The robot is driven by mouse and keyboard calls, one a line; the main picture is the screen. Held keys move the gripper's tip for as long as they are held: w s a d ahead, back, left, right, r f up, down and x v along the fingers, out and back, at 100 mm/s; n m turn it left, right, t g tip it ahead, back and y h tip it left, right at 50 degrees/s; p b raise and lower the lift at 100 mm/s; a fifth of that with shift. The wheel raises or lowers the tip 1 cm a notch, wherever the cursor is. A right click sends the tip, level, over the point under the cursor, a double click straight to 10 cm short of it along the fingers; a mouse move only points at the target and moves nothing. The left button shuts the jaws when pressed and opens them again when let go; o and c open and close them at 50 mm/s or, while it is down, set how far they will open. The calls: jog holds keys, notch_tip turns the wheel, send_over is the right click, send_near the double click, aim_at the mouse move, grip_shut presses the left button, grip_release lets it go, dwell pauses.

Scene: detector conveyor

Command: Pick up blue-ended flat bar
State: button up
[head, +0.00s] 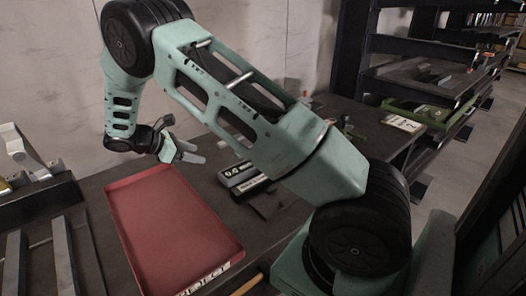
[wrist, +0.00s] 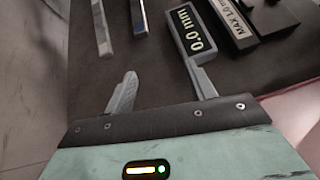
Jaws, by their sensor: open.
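My gripper (head: 188,152) is open and empty, above the dark table near the far end of the red tray. In the wrist view its two fingers (wrist: 163,88) are spread apart over the table. Two narrow metal flat bars lie at the top of the wrist view, one at the left (wrist: 102,28) and one at the right (wrist: 138,16). Both lie beyond the fingertips and are cut off by the top edge. In the head view I cannot pick out these bars clearly.
A gauge reading 0.0 mm (wrist: 190,35) stands close to the right finger, with a dark block marked MAX (wrist: 240,28) beside it. A red REJECT tray (head: 130,232) lies in front. Metal rails (head: 62,255) are at left. A green tray (head: 400,108) is at right.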

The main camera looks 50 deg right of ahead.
jog(key=d, duration=0.2)
jog(key=w+d+f+h, duration=0.1)
jog(key=d, duration=0.1)
jog(key=w+d+h, duration=0.1)
jog(key=d, duration=0.1)
jog(key=shift+w+f+n+g, duration=0.1)
jog(key=shift+f+n+g, duration=0.2)
jog(key=shift+n, duration=0.1)
jog(key=p+x, duration=0.1)
jog(key=x, duration=0.4)
jog(key=p+x, duration=0.1)
jog(key=x, duration=0.5)
jog(key=shift+d+r, duration=0.15)
jog(key=shift+d, duration=0.15)
jog(key=shift+p+x, duration=0.8)
jog(key=shift+x, duration=2.1)
grip_shut()
jog(key=shift+r, duration=0.2)
